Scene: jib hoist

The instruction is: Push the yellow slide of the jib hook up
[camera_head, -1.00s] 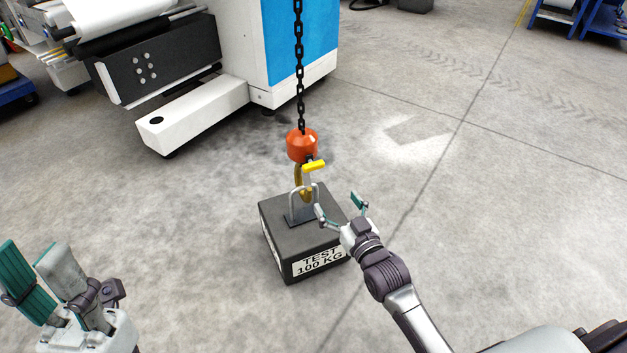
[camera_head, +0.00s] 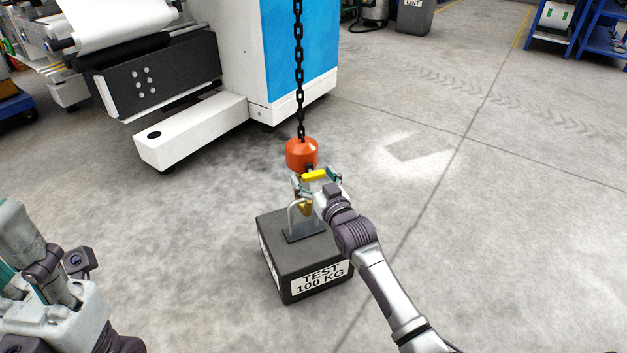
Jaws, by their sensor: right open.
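The jib hook hangs from a black chain below an orange block (camera_head: 301,153). Its yellow slide (camera_head: 314,175) shows just under the block. The golden hook (camera_head: 305,208) is mostly hidden behind my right gripper, and its lower part is by the metal loop (camera_head: 292,216) on top of the dark test weight (camera_head: 305,262). My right gripper (camera_head: 317,178) is open, its teal-tipped fingers on either side of the slide; I cannot tell if they touch it. My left gripper (camera_head: 22,275) is at the lower left, partly cut off, away from the hook.
A white and blue machine (camera_head: 235,75) with a low white box (camera_head: 190,132) stands behind at the left. The chain (camera_head: 299,70) runs up from the block. The grey floor (camera_head: 480,230) at right is clear. Blue shelving and a grey bin (camera_head: 414,18) are far back.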

